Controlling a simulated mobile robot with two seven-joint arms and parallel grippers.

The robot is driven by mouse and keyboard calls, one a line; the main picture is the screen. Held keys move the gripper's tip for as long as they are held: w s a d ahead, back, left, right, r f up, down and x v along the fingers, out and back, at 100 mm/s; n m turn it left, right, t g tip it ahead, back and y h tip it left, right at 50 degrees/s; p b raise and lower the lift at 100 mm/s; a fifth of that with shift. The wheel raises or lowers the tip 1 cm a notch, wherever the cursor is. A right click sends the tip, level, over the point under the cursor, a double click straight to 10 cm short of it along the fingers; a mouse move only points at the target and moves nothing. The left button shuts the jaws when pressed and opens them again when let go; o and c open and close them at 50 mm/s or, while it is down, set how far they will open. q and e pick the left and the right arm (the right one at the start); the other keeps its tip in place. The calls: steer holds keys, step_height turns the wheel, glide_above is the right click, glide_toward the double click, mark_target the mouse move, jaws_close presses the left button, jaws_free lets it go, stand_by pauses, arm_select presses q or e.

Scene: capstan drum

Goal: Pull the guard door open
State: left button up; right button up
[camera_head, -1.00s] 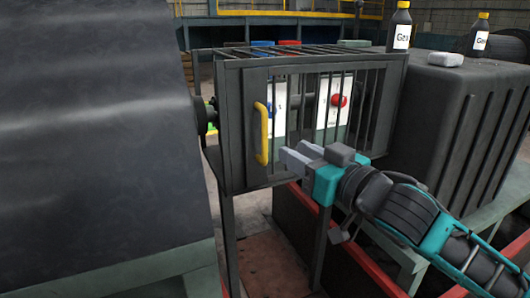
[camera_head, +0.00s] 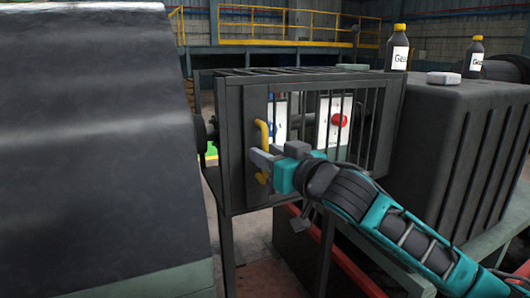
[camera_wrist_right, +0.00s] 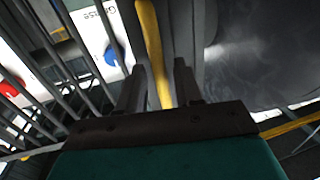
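The guard door (camera_head: 290,145) is a dark barred panel on the front of a cage and looks shut. Its yellow vertical handle (camera_head: 263,134) is near the door's left edge, and it also shows in the right wrist view (camera_wrist_right: 153,45). My right gripper (camera_head: 262,162) is at the handle's lower part and hides some of it. In the right wrist view, the handle runs between the two fingers (camera_wrist_right: 160,85), with a narrow gap on either side, so the gripper looks open around it. My left gripper is in neither view.
Behind the bars are white panels with a red button (camera_head: 339,120) and a blue one (camera_wrist_right: 110,55). A large dark drum (camera_head: 100,150) stands close on the left. A ribbed dark housing (camera_head: 450,140) stands on the right, with bottles (camera_head: 397,50) on top.

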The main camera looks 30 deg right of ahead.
steer(key=shift+w+a, duration=0.15)
steer(key=shift+w, duration=0.45)
steer(key=shift+c, duration=0.3)
jaws_close()
